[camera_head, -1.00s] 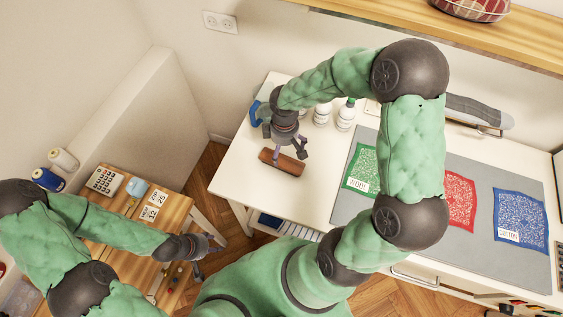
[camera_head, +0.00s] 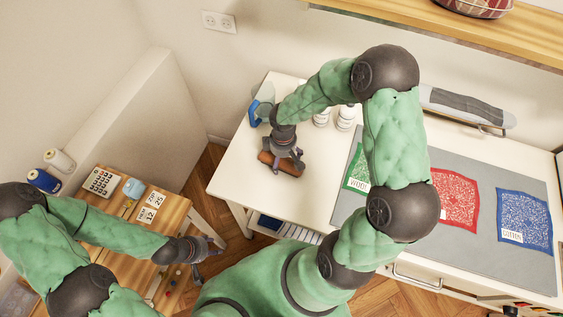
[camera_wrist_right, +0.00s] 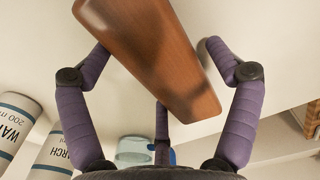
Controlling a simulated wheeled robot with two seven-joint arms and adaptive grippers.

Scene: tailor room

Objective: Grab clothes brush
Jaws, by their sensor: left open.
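The clothes brush (camera_head: 289,167) has a brown wooden back and lies on the white table near its left front corner. My right gripper (camera_head: 284,160) is directly over the brush, pointing down, and partly hides it. In the right wrist view the brush (camera_wrist_right: 150,50) lies slanted between the spread purple fingers of my right gripper (camera_wrist_right: 157,52). One finger is on each side, and a gap shows at the right finger; contact at the left finger is unclear. My left gripper (camera_head: 203,247) is open and empty beside the small wooden table, away from the brush.
White bottles (camera_head: 346,117) and a blue object (camera_head: 257,111) stand behind the brush. A grey mat (camera_head: 470,246) with green, red and blue cloths lies to the right. The small wooden table (camera_head: 176,209) holds a calculator and date blocks. The white tabletop left of the brush is clear.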

